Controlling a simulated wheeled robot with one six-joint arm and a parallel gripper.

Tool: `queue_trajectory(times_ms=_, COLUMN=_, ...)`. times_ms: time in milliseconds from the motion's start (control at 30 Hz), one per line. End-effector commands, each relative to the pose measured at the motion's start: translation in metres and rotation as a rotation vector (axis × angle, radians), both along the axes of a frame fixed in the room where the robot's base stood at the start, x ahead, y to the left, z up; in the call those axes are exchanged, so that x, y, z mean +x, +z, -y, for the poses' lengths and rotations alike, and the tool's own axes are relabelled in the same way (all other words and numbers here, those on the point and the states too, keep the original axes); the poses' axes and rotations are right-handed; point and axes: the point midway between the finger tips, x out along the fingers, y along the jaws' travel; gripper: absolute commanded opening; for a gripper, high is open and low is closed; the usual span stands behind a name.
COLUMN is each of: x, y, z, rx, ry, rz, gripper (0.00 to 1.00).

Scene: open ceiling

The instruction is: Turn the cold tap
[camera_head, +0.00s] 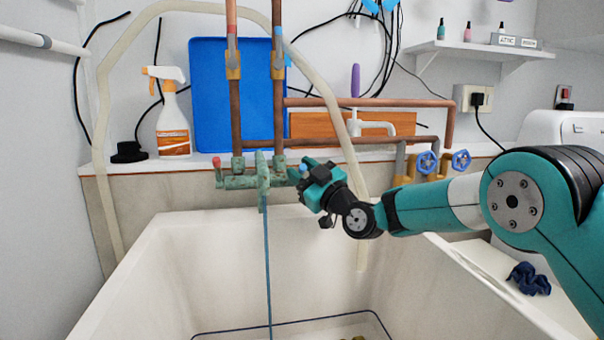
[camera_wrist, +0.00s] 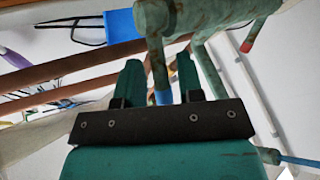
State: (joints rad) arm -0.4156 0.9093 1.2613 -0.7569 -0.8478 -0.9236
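The tap is a corroded green fitting (camera_head: 245,182) on the wall above the sink. Its left handle has a red tip (camera_head: 217,163), which also shows at upper right in the wrist view (camera_wrist: 247,46). The cold handle has a blue tip (camera_head: 304,167), at the tap's right end. My gripper (camera_head: 306,174) is at this end, reaching in from the right. In the wrist view my gripper (camera_wrist: 159,72) has its two green fingers apart, with the blue tip (camera_wrist: 162,97) between them. Small gaps seem to show beside it; contact is unclear.
A white sink (camera_head: 190,260) lies below, with a thin blue stream or line hanging from the tap. Copper pipes (camera_head: 236,115) rise behind the tap. A pale hose (camera_head: 335,110) passes close behind my gripper. Blue wheel valves (camera_head: 427,162) and a spray bottle (camera_head: 172,125) stand along the back.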

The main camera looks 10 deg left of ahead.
Motion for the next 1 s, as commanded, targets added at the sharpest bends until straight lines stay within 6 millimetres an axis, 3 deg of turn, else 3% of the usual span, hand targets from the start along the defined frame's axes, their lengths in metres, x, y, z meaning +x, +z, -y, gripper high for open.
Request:
queue_trajectory(times_ms=367, x=-0.003, y=-0.004, z=0.004, rx=-0.001, ry=0.001, rz=-0.003, gripper=0.39)
queue_trajectory(times_ms=733, x=-0.034, y=-0.025, z=0.047, rx=-0.001, ry=-0.002, rz=-0.003, gripper=0.39)
queue_trajectory(times_ms=1000, x=-0.043, y=-0.026, z=0.057, rx=0.001, ry=0.000, rz=-0.001, gripper=0.39)
